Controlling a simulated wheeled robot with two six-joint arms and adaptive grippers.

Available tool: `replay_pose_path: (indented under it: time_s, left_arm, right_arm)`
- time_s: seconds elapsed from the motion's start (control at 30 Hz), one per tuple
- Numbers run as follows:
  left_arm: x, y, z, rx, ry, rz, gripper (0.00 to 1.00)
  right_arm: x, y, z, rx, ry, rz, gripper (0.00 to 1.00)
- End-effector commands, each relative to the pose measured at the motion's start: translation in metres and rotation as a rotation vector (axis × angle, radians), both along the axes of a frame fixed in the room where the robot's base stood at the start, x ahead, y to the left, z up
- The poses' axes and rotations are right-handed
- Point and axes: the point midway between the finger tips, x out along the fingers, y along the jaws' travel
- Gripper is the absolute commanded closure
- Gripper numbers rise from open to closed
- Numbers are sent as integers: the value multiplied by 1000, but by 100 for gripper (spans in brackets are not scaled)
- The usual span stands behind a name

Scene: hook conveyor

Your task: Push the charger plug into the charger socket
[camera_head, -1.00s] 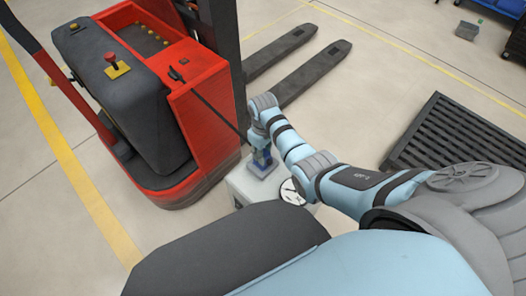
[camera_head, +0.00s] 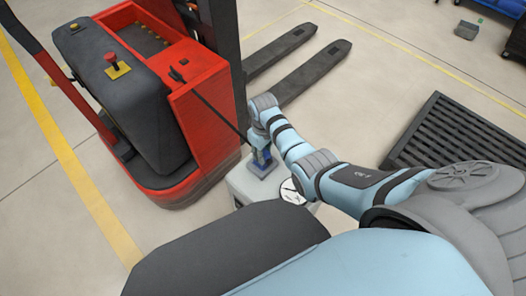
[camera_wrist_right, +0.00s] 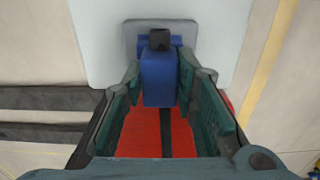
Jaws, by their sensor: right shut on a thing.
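The blue charger plug (camera_wrist_right: 160,80) is between the fingers of my right gripper (camera_wrist_right: 160,92), which is shut on it. In the head view the plug (camera_head: 261,157) shows as a small blue piece under my right gripper (camera_head: 261,146). The charger socket (camera_wrist_right: 132,36) shows as a darker grey plate with blue parts on the pale charger box (camera_wrist_right: 100,50). The plug is right at the socket, upright over the box top in the head view. The gripper and plug hide the contact, so I cannot tell how deep the plug sits. My left gripper is out of view.
A red and dark grey forklift (camera_head: 200,110) stands just left of the charger box, with a black cable (camera_head: 212,108) running from it towards my right gripper. A black slatted pallet (camera_head: 460,135) lies at the right. Open floor lies between the forks and the pallet.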

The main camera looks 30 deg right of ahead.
Motion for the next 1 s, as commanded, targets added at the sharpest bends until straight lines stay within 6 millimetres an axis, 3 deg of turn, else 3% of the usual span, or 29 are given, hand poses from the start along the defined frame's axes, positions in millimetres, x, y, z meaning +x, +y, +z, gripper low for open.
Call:
replay_pose_path:
  time_s: [1.0]
  left_arm:
    - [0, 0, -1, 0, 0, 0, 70]
  right_arm:
    - [0, 0, -8, 0, 0, 0, 98]
